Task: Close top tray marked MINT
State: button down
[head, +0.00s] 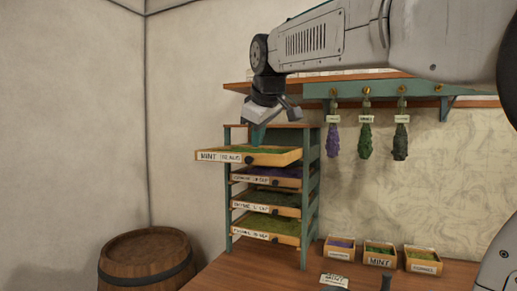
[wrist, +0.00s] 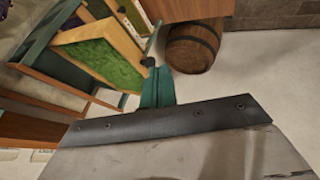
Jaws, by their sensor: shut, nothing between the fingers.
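The top tray (head: 290,155) is a shallow wooden drawer with green herbs, a dark knob and a label reading MINT. It is pulled out from the teal rack (head: 310,185), farther than the trays below it. In the wrist view the tray's wooden wall (wrist: 122,40) and green contents show at upper left. My gripper (head: 257,137) is over the tray in the head view, pointing down. Its teal fingers are shut and empty. In the wrist view the fingers (wrist: 157,88) appear close to the tray's corner and a dark knob; whether they touch cannot be told.
Lower herb trays (head: 265,205) sit in the same rack. Herb bundles (head: 366,135) hang from a shelf (head: 310,85) at right. Small labelled boxes (head: 379,254) stand on the wooden counter (head: 240,270). A barrel (head: 147,262) stands at lower left. The space left of the rack is free.

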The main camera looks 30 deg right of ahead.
aim_at(259, 159)
jog(key=x, duration=0.3)
jog(key=d+x, duration=0.1)
jog(key=x, duration=0.2)
jog(key=d+r+x, duration=0.1)
jog(key=x, duration=0.3)
jog(key=shift+w, duration=0.3)
jog(key=shift+w+d, duration=0.4)
jog(key=shift+d, duration=0.1)
